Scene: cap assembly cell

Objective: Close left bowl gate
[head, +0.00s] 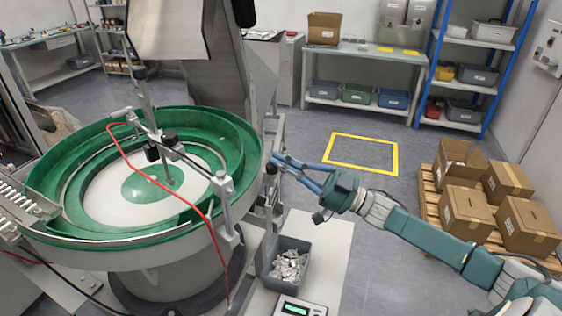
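The green-lined bowl feeder (240,150) fills the left of the head view. Its rim has metal brackets and posts, and a red cable crosses it. I cannot pick out for sure which part is the gate. My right gripper (275,161) reaches in from the right, with its fingers pointing left at the metal fittings (270,185) just outside the bowl's right rim. Its two fingers lie close together at the tips. I cannot tell whether it touches the fittings or holds anything. My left gripper is not in view.
A grey bin of metal parts (289,262) and a small device with a green display (300,308) sit below my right gripper. Cartons on a pallet (428,190) stand at the right. A yellow floor square (361,137) is empty. Blue shelving (430,62) stands behind.

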